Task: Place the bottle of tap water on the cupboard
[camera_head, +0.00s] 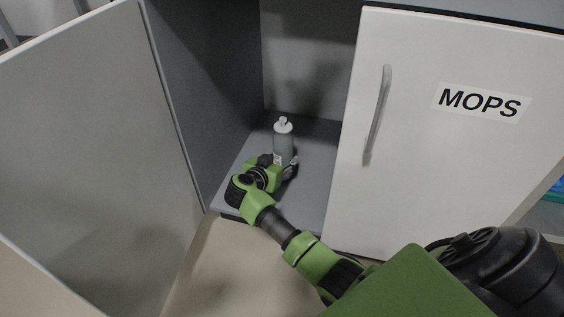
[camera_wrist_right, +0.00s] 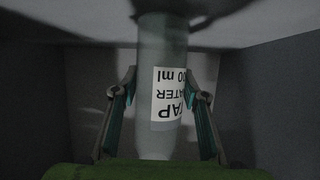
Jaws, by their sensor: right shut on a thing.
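The bottle of tap water (camera_head: 284,146), grey-green with a pale cap, is upright inside the open cupboard compartment, over its grey floor (camera_head: 315,160). I cannot tell whether its base touches the floor. My right gripper (camera_head: 280,163) reaches into the compartment from the front and is shut on the bottle's lower part. In the right wrist view the bottle (camera_wrist_right: 160,140) is between the two fingers (camera_wrist_right: 160,88), and its white label appears upside down. My left gripper is not in view.
The cupboard's left door (camera_head: 90,150) stands open. The right door (camera_head: 450,170), marked MOPS and with a vertical handle (camera_head: 377,115), is shut beside my right arm. The compartment's left wall (camera_head: 205,80) is close to the gripper. Bare floor shows behind and right of the bottle.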

